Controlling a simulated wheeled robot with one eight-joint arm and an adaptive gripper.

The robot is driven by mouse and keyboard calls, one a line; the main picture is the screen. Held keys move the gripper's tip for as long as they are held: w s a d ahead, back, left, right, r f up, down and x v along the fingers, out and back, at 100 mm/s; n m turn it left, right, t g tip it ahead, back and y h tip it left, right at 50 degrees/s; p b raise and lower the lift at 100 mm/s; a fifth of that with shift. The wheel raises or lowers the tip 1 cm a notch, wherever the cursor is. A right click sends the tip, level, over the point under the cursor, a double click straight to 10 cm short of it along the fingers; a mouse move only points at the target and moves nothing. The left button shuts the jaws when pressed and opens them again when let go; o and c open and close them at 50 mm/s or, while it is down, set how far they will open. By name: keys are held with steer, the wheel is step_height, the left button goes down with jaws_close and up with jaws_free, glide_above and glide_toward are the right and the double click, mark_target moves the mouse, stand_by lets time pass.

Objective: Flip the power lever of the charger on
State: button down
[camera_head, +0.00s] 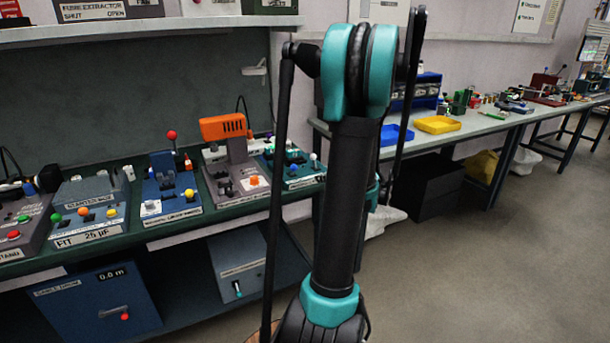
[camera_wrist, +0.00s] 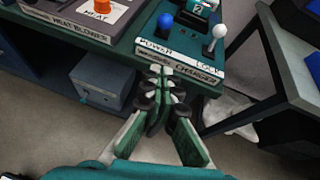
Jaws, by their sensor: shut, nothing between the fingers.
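The charger (camera_wrist: 190,50) is a teal box at the right end of the bench in the wrist view, with a label on its front edge. A blue-knobbed lever (camera_wrist: 165,23) stands above the word POWER on its left side. A white-knobbed lever (camera_wrist: 217,36) stands above the word LOCK on its right side. The charger also shows small in the head view (camera_head: 301,182), partly hidden by my arm. My gripper (camera_wrist: 160,72) is shut and empty. In the picture its tips are just below the charger's front edge, under the POWER label; I cannot tell whether they touch it.
The heat blower (camera_wrist: 75,25) with an orange knob stands left of the charger. A grey box (camera_wrist: 103,85) sits on the lower shelf. Another table (camera_wrist: 285,75) stands at right. Several other devices line the bench in the head view. Floor shows between the tables.

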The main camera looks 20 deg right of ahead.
mark_target(294, 170)
steer(key=w+r+x, duration=0.1)
steer(key=r+x, duration=0.1)
steer(key=x, duration=1)
steer(key=shift+w+a, duration=0.2)
steer(key=shift+w, duration=0.15)
